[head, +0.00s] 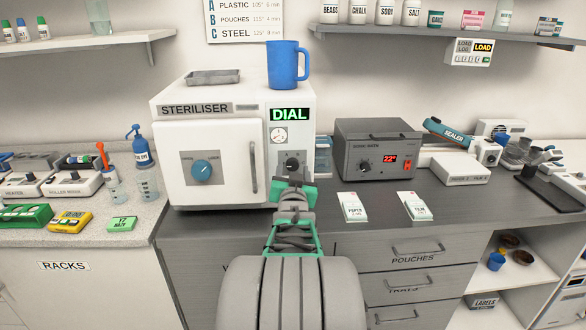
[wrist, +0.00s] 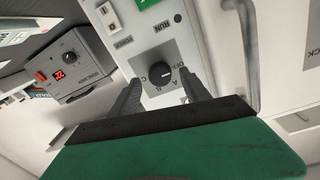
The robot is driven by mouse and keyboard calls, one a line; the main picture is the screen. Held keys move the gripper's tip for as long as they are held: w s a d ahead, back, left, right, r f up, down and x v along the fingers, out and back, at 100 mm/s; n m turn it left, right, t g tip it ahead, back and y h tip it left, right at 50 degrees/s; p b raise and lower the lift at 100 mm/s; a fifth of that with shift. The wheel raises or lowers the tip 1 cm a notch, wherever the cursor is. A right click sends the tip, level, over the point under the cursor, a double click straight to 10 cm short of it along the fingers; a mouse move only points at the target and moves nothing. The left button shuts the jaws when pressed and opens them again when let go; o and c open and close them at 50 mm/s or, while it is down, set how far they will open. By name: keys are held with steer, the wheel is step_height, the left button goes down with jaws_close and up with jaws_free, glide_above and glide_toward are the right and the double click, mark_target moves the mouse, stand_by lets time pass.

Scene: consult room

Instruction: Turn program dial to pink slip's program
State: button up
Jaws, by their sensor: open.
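The white steriliser (head: 213,135) stands on the grey counter, its front door closed and its green display reading DIAL. Its dark program dial (head: 292,164) is on the right panel, below a small gauge. In the wrist view the black dial (wrist: 161,75) has OFF, A, B and C around it; I cannot tell its setting for sure. My gripper (head: 295,183) is open in front of the dial. In the wrist view its fingers (wrist: 165,88) are on either side of the dial's lower part; contact cannot be told. I make out no pink slip.
A wall chart (head: 244,18) lists A plastic, B pouches, C steel. A blue mug (head: 285,65) and a grey tray (head: 213,77) sit on the steriliser. The door handle (head: 253,167) is close left of the dial.

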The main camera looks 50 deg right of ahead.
steer(key=shift+w+d, duration=0.35)
steer(key=shift+d, duration=0.1)
jaws_close()
stand_by(0.3)
